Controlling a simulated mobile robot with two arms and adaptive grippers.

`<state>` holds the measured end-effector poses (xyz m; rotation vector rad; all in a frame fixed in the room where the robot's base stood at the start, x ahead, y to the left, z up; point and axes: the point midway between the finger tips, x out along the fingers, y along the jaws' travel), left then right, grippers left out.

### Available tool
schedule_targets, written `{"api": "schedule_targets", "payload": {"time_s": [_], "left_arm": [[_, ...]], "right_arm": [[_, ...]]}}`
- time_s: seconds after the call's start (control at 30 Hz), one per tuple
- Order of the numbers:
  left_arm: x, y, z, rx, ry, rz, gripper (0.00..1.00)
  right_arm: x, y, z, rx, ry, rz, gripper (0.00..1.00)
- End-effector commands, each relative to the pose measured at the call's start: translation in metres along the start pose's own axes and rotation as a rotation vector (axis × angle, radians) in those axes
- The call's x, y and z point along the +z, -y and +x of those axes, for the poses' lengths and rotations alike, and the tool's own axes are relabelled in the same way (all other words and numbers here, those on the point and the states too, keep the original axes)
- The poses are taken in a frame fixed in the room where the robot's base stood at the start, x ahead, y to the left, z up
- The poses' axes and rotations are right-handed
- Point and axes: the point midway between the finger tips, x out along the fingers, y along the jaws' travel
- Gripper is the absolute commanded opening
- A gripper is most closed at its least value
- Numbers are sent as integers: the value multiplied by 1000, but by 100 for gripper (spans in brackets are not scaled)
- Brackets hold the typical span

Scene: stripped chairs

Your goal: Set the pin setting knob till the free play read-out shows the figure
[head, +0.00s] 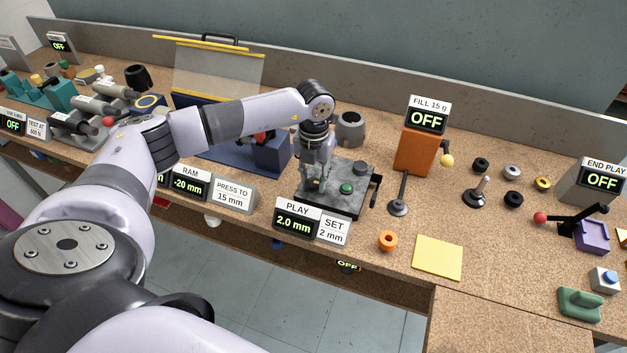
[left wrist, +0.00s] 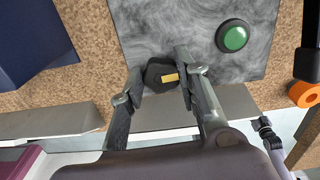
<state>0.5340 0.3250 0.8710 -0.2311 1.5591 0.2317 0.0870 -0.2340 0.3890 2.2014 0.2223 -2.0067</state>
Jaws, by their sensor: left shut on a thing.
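The pin setting knob (left wrist: 155,77) is dark, with a yellow mark on its top, and sits on a grey mottled plate (left wrist: 190,25). In the left wrist view the fingers of my left gripper (left wrist: 161,72) are on either side of it, shut on it. In the head view my left gripper (head: 316,186) reaches down to the same fixture (head: 345,205) and hides the knob. The free play read-out (head: 296,219) shows 2.0 mm. The card (head: 332,231) beside it says SET 2 mm. A small dark tip of my right gripper (left wrist: 265,128) seems to show; its jaws are unclear.
A green button (head: 346,188) and a black crank handle (head: 376,190) are on the fixture. A blue press (head: 250,160) stands left, and an orange filler (head: 418,152) stands right. An orange ring (head: 388,240) and a yellow pad (head: 437,258) lie near the bench front.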

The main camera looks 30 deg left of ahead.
Motion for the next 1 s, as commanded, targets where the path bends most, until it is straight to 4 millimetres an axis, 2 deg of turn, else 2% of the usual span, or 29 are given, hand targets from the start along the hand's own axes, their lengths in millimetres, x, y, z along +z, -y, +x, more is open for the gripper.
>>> {"api": "schedule_targets", "payload": {"time_s": [0.13,0.4,0.43,0.73,1.0], "left_arm": [[1,0,0,-1,3,55,2],[1,0,-1,-1,3,58,2],[1,0,-1,-1,3,58,31],[0,0,-1,-1,1,57,50],[0,0,-1,0,1,57,50]], "right_arm": [[1,0,4,0,0,0,46],[1,0,3,0,1,0,46],[1,0,3,0,1,0,46],[1,-1,3,1,1,0,46],[2,-5,3,5,2,-3,46]]}}
